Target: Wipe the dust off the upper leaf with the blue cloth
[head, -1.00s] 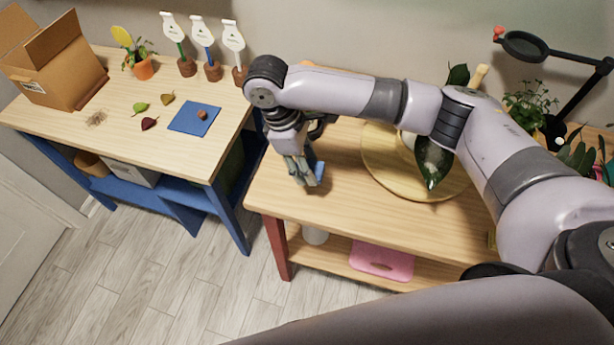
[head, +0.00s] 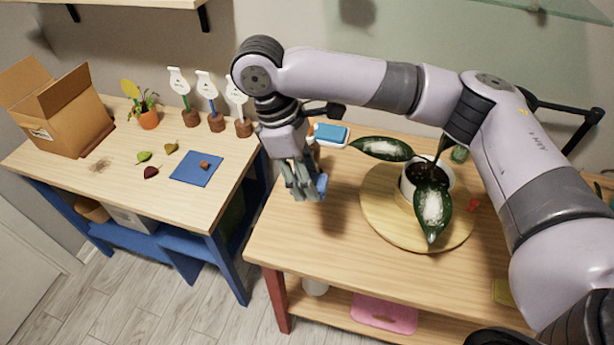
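A plant with dark green leaves stands in a white pot (head: 405,188) on a round wooden board. One leaf (head: 383,148) points left and another leaf (head: 432,215) points toward the front; both carry pale dust. My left gripper is out of view.
A white dish with a blue pad (head: 332,133) lies behind the gripper. The round board (head: 375,220) fills the table's middle. The left table holds a cardboard box (head: 62,110), a blue mat (head: 190,172), loose leaves and labelled stakes. The table's front left is clear.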

